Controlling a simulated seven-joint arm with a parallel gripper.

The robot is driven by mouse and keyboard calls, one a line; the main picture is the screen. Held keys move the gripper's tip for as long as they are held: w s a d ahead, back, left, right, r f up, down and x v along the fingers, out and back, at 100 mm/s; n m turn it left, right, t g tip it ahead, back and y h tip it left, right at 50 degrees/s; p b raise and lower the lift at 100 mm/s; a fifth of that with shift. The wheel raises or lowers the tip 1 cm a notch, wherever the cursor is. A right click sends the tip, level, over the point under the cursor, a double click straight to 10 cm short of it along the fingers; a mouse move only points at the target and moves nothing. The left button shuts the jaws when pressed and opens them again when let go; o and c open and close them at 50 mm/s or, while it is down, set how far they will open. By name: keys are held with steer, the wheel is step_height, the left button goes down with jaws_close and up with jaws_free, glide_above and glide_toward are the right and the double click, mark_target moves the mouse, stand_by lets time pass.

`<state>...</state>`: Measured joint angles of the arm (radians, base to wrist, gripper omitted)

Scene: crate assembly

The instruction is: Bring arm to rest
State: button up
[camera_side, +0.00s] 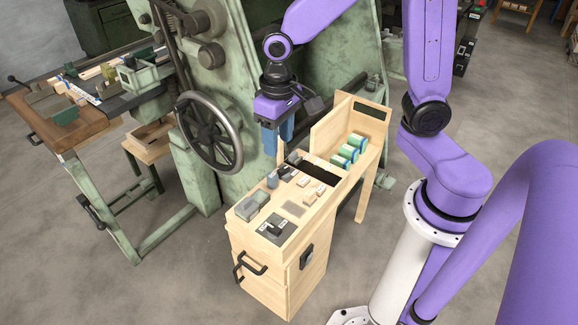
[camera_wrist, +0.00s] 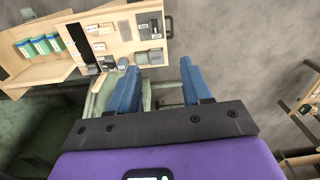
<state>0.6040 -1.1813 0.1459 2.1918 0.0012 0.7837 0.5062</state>
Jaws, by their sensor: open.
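My gripper (camera_side: 279,143) has blue fingers and hangs beside the back left edge of the wooden cabinet (camera_side: 262,268), above its top. The wrist view shows the two blue fingers of my gripper (camera_wrist: 157,78) spread wide, with nothing between them. The cabinet top with its small parts lies beyond the left finger in that view. The purple arm reaches in from the upper right. I cannot tell the exact height of the fingers over the cabinet.
Small blocks and a dark plate (camera_side: 276,229) lie on the cabinet top. A green machine with a handwheel (camera_side: 209,132) stands close behind. A workbench (camera_side: 78,125) is at left. The front floor is clear.

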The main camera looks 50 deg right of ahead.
steer(key=s+d+r+n, duration=0.1)
steer(key=s+n, duration=0.5)
steer(key=s, duration=0.3)
steer(key=s+d+r+n, duration=0.1)
steer(key=s+r+n, duration=0.1)
steer(key=s+n, duration=0.3)
steer(key=s, duration=0.4)
steer(key=shift+s+d+r+n, duration=0.15)
steer(key=shift+s+d+n, duration=0.15)
steer(key=shift+n, duration=0.1)
